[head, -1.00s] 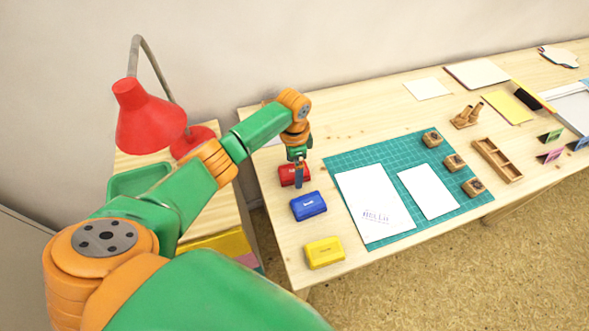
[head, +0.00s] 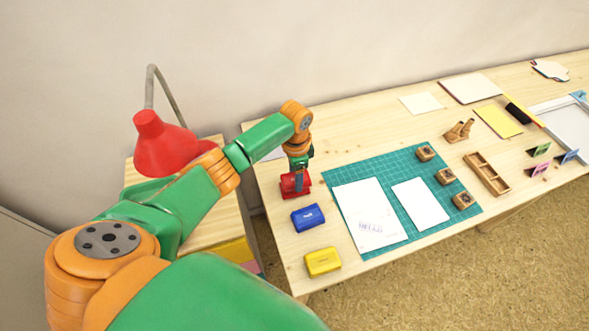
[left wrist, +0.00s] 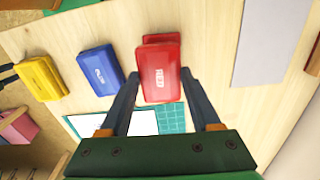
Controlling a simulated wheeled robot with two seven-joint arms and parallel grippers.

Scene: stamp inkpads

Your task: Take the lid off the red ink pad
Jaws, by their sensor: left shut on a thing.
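The red ink pad shows in two parts. Its red lid (left wrist: 161,72) is between the fingers of my left gripper (left wrist: 160,80), which is shut on it. The red base (left wrist: 160,38) shows past the lid's upper edge in the left wrist view. In the head view the lid (head: 288,183) appears raised above the base (head: 297,195), which sits on the table. My gripper hides part of both there. The size of the gap is hard to tell.
A closed blue ink pad (head: 308,217) and a yellow one (head: 322,262) stand in front of the red pad. A green cutting mat (head: 405,163) with white papers and wooden stamps lies to the right. A red lamp (head: 165,145) stands at left.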

